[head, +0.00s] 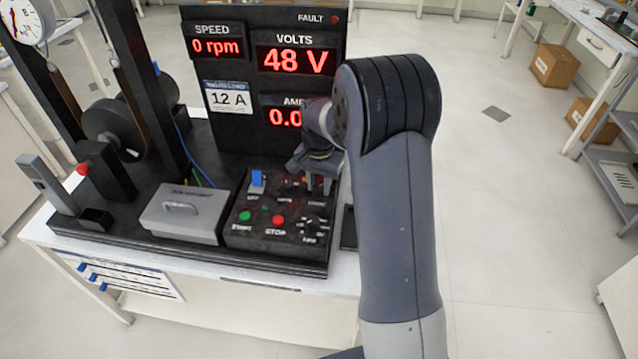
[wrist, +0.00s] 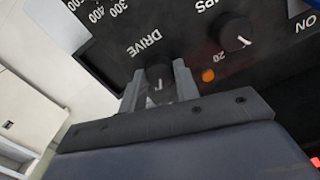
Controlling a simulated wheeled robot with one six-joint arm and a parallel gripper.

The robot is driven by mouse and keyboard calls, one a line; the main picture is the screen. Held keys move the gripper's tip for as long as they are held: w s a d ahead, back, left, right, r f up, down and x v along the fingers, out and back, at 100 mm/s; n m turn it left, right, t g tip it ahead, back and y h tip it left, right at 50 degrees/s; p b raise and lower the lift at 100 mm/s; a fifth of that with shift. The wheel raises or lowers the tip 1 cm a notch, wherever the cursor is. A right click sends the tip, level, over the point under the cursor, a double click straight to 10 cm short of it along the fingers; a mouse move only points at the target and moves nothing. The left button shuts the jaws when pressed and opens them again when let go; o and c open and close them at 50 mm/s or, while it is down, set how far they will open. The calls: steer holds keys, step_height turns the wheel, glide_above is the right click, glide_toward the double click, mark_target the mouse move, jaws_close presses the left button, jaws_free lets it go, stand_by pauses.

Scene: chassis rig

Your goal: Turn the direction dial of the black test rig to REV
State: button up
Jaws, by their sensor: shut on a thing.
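The black test rig (head: 130,150) stands on a white bench, with its control panel (head: 255,235) at the front right. In the wrist view, a small dark dial labelled DRIVE (wrist: 160,84) sits between the two grey fingers of my gripper (wrist: 158,80), which is shut on it. A white pointer mark shows on the dial. Its FWD and REV marks cannot be read; my fingers and palm cover part of the panel around it. In the head view my gripper (head: 320,183) is at the panel's upper right and hides the dial.
An amps dial (wrist: 235,33) and a lit orange lamp (wrist: 208,75) are close by. A blue switch (head: 257,181), green START button (head: 245,216), red STOP button (head: 278,220) and rpm dial (head: 312,224) share the panel. The speed display (head: 215,46) reads 0 rpm. A grey lidded box (head: 185,222) stands left.

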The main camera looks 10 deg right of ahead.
mark_target(319, 187)
steer(key=shift+w, duration=0.1)
steer(key=o, duration=1)
steer(key=shift+r, duration=0.15)
step_height(319, 187, up, 11)
steer(key=shift+f+b, duration=0.2)
steer(key=shift+b, duration=0.1)
step_height(319, 187, down, 11)
steer(key=shift+r+p, duration=0.1)
steer(key=shift+p, duration=0.2)
